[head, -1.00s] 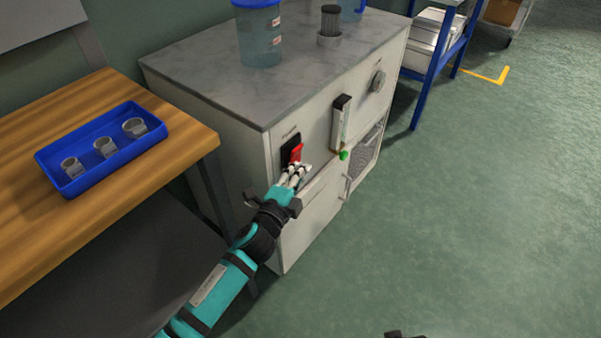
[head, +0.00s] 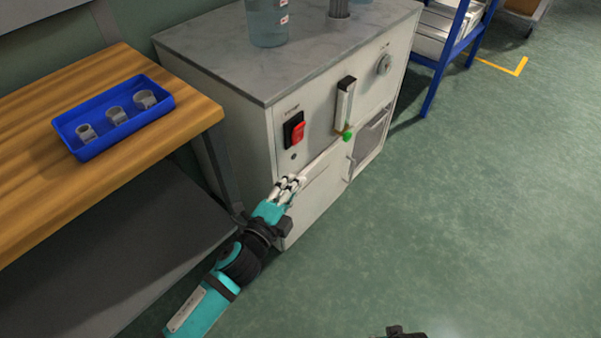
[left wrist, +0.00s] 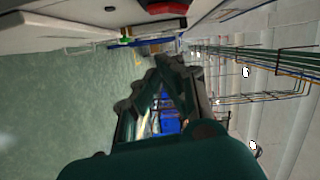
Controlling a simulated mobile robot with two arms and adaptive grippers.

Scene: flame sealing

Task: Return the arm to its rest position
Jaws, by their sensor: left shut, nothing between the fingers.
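My left gripper (head: 288,184) is shut and empty. In the head view it is in front of the light grey cabinet (head: 318,205), below the red switch (head: 298,131) and apart from it. In the left wrist view the gripper fingers (left wrist: 172,68) point up the picture, and the red switch (left wrist: 166,7) is at the top edge. My teal left arm (head: 212,290) comes in from the lower left. The right gripper cannot be made out; only a small dark part shows at the bottom edge of the head view.
A wooden table (head: 185,132) with a blue tray (head: 75,150) holding several grey rings is at the left. The cabinet has a green knob (head: 347,135) and a beaker (head: 267,22) on top. A blue rack (head: 437,85) stands behind. The green floor at the right is clear.

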